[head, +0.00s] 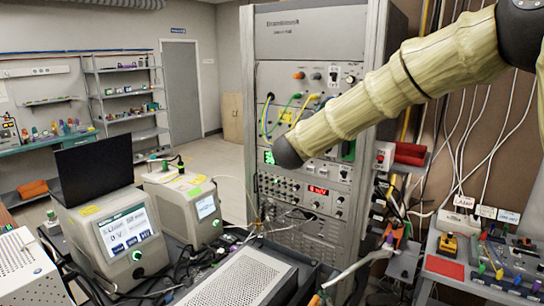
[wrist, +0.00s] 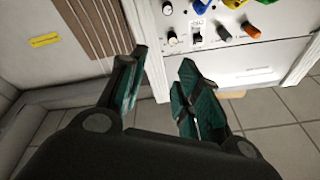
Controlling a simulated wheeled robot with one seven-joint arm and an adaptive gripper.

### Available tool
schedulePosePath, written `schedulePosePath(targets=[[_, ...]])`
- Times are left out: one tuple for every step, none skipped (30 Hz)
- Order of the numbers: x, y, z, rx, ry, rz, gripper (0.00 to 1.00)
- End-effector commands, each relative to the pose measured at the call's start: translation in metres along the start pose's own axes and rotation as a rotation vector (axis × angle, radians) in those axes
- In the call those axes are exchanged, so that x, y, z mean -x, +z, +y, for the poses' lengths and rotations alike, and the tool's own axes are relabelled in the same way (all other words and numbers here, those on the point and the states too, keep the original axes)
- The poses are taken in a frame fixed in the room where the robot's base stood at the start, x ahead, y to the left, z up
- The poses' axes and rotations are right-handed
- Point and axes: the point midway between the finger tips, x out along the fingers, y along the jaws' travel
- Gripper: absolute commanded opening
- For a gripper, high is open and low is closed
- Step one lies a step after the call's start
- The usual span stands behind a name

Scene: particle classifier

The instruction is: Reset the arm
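My arm (head: 400,85), in a beige sleeve, reaches in from the upper right of the head view and crosses in front of the tall instrument rack (head: 250,60). The sleeved part ends in a dark rounded joint (head: 287,153) before the rack's middle. I cannot make out my gripper in the head view. In the wrist view my gripper (wrist: 162,72) has its two dark fingers with green pads apart. Nothing shows between them but a pale panel edge and floor beyond. A white panel (wrist: 240,58) with knobs, a switch and coloured plugs lies past the fingertips.
Boxed instruments with screens (head: 125,235) and a black laptop-like screen (head: 95,165) stand at left. A perforated grey case (head: 240,280) is at the front. Cables hang by a bench (head: 465,270) at right. Open floor (head: 225,160) lies left of the rack. Tiled floor (wrist: 265,125) shows in the wrist view.

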Motion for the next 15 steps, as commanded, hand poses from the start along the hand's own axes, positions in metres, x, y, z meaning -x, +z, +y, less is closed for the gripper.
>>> schedulePosePath(targets=[[0.004, 0.022, 0.008, 0.022, -0.013, -0.027, 0.33], [0.007, 0.038, 0.014, 0.036, -0.026, -0.048, 0.33], [0.012, 0.056, 0.021, 0.054, -0.04, -0.075, 0.33], [0.016, 0.072, 0.028, 0.068, -0.053, -0.099, 0.33], [0.021, 0.088, 0.035, 0.084, -0.065, -0.123, 0.33], [0.027, 0.107, 0.044, 0.103, -0.081, -0.155, 0.33], [0.033, 0.123, 0.051, 0.117, -0.093, -0.18, 0.33], [0.039, 0.137, 0.059, 0.131, -0.104, -0.205, 0.33], [0.046, 0.156, 0.069, 0.15, -0.118, -0.239, 0.33], [0.053, 0.17, 0.077, 0.164, -0.129, -0.264, 0.33], [0.059, 0.184, 0.085, 0.176, -0.138, -0.291, 0.33], [0.069, 0.202, 0.097, 0.194, -0.151, -0.325, 0.33], [0.076, 0.215, 0.105, 0.208, -0.16, -0.353, 0.33], [0.083, 0.228, 0.114, 0.221, -0.168, -0.379, 0.33], [0.094, 0.244, 0.127, 0.237, -0.18, -0.417, 0.33]])
